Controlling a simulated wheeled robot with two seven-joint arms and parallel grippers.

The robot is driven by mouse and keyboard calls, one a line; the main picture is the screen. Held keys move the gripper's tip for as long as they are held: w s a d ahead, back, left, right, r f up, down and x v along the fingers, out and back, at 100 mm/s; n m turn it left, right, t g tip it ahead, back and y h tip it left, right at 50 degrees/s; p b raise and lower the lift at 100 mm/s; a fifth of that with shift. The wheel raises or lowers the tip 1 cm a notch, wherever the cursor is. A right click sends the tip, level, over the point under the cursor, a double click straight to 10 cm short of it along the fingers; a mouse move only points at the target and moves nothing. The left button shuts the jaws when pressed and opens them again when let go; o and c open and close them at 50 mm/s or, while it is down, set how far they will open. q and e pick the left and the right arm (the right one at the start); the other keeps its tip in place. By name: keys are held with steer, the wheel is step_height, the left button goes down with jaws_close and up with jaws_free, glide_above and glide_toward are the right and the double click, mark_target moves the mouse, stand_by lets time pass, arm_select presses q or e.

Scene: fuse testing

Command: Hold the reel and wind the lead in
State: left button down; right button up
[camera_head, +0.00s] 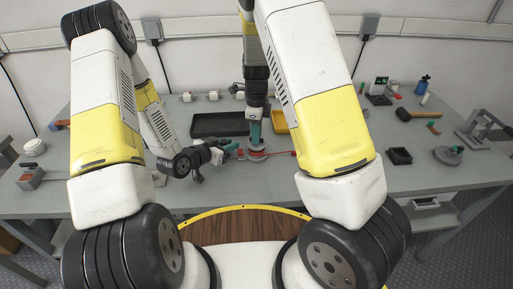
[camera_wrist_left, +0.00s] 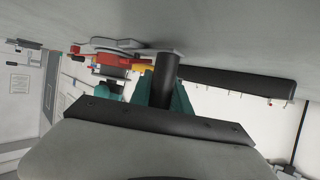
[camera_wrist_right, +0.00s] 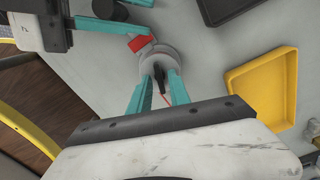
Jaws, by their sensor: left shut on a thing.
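The reel (camera_head: 257,155) is a low, round, light-grey spool with red on it, on the table in front of the black tray. It also shows in the right wrist view (camera_wrist_right: 172,54). Contact with the knob cannot be told. The red lead (camera_head: 282,153) runs right from the reel.
A black tray (camera_head: 197,135) and a yellow tray (camera_head: 278,130) stand behind the reel. A small black box (camera_head: 399,156) and a grey round stand (camera_head: 447,157) are at the right.

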steer(key=shift+r, duration=3.05)
steer(key=shift+o, duration=0.3)
steer(key=shift+r, duration=0.55)
steer(key=shift+f, duration=3.55)
steer(key=shift+c, duration=0.3)
jaws_close()
